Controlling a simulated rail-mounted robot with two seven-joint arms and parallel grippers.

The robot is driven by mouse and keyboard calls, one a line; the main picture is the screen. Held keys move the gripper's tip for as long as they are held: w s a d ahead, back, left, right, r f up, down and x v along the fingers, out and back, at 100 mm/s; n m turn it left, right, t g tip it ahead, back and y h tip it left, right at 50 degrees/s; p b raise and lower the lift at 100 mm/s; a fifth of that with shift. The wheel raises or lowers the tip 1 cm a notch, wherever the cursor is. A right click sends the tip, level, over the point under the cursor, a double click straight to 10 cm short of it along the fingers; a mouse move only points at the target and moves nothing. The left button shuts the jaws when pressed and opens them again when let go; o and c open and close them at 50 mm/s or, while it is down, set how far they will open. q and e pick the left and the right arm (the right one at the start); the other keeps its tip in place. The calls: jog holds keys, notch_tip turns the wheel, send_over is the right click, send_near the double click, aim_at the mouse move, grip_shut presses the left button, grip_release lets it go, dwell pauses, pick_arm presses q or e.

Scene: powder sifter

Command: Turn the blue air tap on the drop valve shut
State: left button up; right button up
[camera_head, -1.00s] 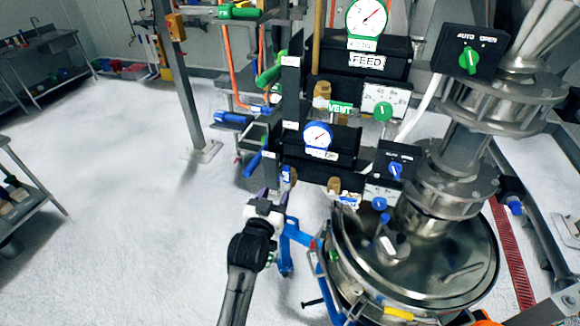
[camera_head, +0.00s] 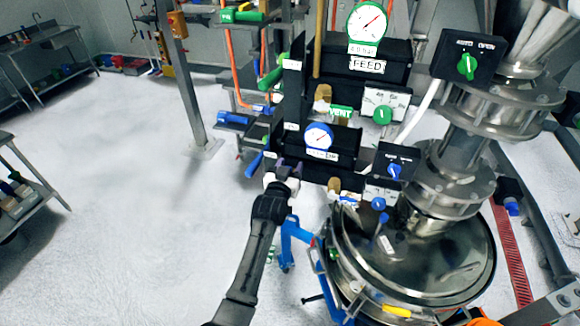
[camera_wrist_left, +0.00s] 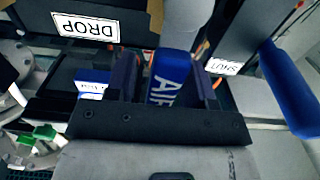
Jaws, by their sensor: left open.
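In the left wrist view, a blue handle marked AIR (camera_wrist_left: 168,80) lies between the two dark fingers of my left gripper (camera_wrist_left: 163,70). The fingers stand apart on either side of it; I cannot tell whether either touches it. In the head view, my left gripper (camera_head: 286,166) is open at the lower left of the black drop valve panel (camera_head: 345,165) and hides the AIR handle. A white SHUT label (camera_wrist_left: 223,67) shows right of the fingers, and the DROP label (camera_wrist_left: 86,27) at the upper left, both upside down. My right gripper is not in view.
Another blue lever (camera_head: 254,165) is close to the left of my gripper; a blue bar (camera_wrist_left: 290,90) shows at right in the wrist view. A blue-rimmed gauge (camera_head: 319,136) and brass fitting (camera_head: 334,184) are near. A steel vessel (camera_head: 455,260) stands lower right. Floor at left is clear.

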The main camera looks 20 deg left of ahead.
pick_arm(q)
jog(key=shift+w, duration=0.1)
jog(key=shift+c, duration=0.2)
grip_shut()
dwell(0.4)
